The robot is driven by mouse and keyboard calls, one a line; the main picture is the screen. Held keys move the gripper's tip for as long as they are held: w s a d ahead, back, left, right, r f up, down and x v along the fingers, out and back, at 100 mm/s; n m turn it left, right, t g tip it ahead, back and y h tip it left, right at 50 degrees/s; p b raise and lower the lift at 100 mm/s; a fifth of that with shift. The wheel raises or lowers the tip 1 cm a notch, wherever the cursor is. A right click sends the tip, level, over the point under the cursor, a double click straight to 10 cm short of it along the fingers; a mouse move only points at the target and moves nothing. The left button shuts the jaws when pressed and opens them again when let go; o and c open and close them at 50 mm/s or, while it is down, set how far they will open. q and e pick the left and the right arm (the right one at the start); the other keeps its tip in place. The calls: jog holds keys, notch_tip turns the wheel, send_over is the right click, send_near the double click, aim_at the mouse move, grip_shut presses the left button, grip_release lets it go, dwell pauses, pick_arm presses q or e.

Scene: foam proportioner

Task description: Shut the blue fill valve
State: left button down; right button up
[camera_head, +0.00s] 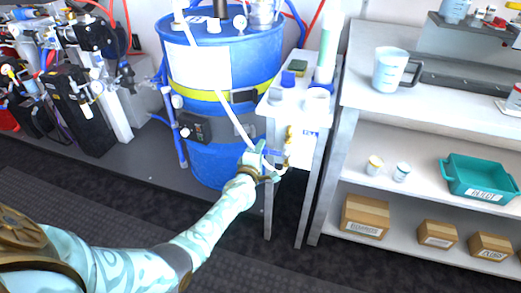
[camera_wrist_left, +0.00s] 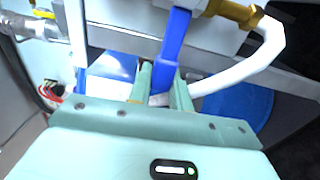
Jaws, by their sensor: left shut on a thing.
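The blue fill valve handle (camera_wrist_left: 173,45) hangs from a brass fitting in the left wrist view. It is a flat blue lever, and its lower end is between the fingers of my left gripper (camera_wrist_left: 160,88), which is shut on it. In the head view my left gripper (camera_head: 263,166) is beside the small white stand, and a bit of the blue handle (camera_head: 273,152) shows next to it. The brass fitting (camera_head: 289,140) is on the front of the stand. A white hose (camera_wrist_left: 262,55) curves down from the brass part. My right gripper is not in view.
A large blue drum (camera_head: 225,60) with a yellow strap stands just behind my left gripper. The small stand (camera_head: 300,112) carries bottles and a sponge. To the right, shelves hold a jug (camera_head: 390,69), a teal bin (camera_head: 480,172) and cardboard boxes (camera_head: 365,216).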

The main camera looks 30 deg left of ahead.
pick_arm(q)
jog(key=c, duration=1.3)
grip_release()
jog(key=shift+f, duration=0.1)
jog(key=shift+s+d+p, duration=0.15)
jog(key=shift+s+p, duration=0.15)
jog(key=shift+s, duration=0.05)
jog(key=p+v, duration=0.6)
jog(key=v, duration=0.9)
jog(key=shift+s+d, duration=0.1)
jog(key=shift+s, duration=0.25)
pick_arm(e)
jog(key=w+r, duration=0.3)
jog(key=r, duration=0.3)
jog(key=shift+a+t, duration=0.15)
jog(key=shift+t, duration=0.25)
